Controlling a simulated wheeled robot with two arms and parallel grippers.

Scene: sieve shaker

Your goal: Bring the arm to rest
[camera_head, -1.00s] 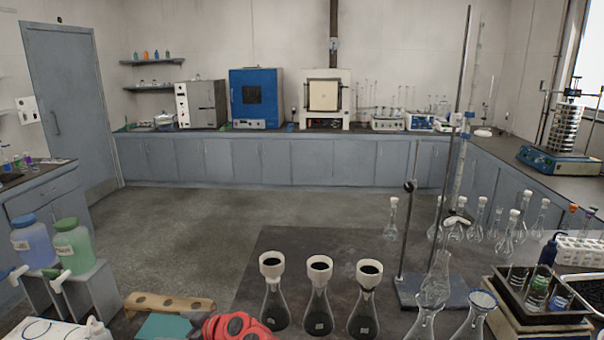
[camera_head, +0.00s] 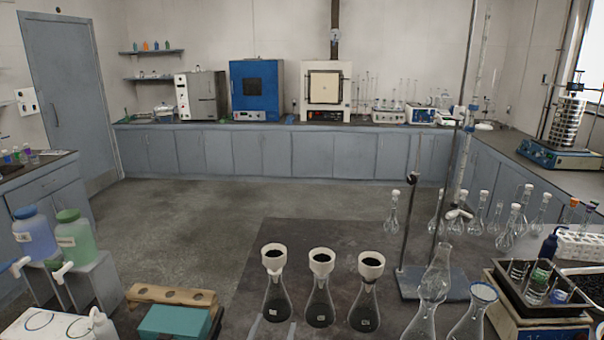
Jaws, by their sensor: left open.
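My left gripper (camera_head: 273,331) shows only as two thin grey fingertips at the bottom edge of the head view. They stand apart, in front of the leftmost dark-filled flask (camera_head: 277,302), and I see nothing held between them. Most of this gripper and its arm is below the picture. My right gripper is not in view. The sieve shaker (camera_head: 560,155) with its stack of metal sieves (camera_head: 567,121) stands on the right-hand bench, far from the gripper.
Several conical flasks with white funnels stand on the dark table (camera_head: 290,235). A retort stand (camera_head: 412,225) and clear glassware stand to the right. A wooden rack (camera_head: 171,295), a teal box (camera_head: 174,321) and two carboys (camera_head: 35,233) are at left. The floor behind is clear.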

